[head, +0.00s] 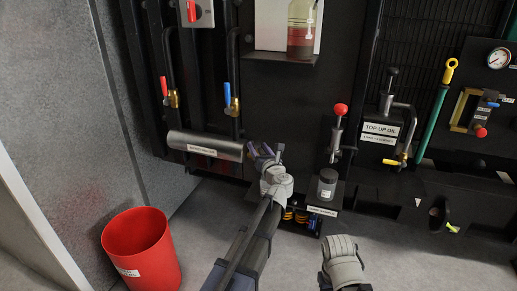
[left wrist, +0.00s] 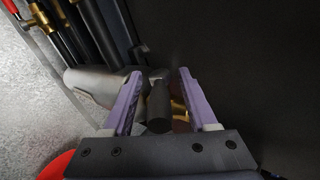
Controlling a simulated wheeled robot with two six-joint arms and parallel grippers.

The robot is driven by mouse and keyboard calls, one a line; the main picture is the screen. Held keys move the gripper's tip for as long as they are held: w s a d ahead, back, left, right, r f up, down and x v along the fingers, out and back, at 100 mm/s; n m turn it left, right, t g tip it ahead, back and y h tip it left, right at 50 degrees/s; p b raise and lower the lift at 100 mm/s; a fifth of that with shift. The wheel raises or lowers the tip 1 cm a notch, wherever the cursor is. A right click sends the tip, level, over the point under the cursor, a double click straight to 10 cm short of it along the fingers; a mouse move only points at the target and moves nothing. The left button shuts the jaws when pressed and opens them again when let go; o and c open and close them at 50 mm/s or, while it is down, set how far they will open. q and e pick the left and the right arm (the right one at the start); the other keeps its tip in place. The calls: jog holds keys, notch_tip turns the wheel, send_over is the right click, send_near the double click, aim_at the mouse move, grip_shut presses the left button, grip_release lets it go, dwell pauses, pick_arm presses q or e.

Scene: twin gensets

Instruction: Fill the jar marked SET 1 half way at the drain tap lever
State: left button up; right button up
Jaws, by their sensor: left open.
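A small dark jar (head: 327,185) with a pale label too small to read stands upright on a low shelf right of my left gripper. I cannot confirm that it is marked SET 1, nor see its fill level. My left gripper (head: 263,151) is open at the right end of a grey horizontal cylinder. In the left wrist view, a dark round handle (left wrist: 159,104) shows between the spread fingers (left wrist: 157,95), with brass (left wrist: 179,108) beside it. It may be the drain tap lever; contact is unclear. My right arm shows at the bottom, its fingers out of view.
The grey cylinder (head: 205,145) lies below red-handled and blue-handled valves. A red bucket (head: 142,250) stands on the floor at left. A red-knobbed pump (head: 338,125) rises behind the jar. A bottle (head: 302,30) with reddish liquid sits on an upper shelf. Floor at lower right is clear.

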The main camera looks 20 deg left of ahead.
pick_arm(q)
jog(key=v, duration=0.7)
jog(key=shift+s+d, duration=0.2)
dwell(7.1)
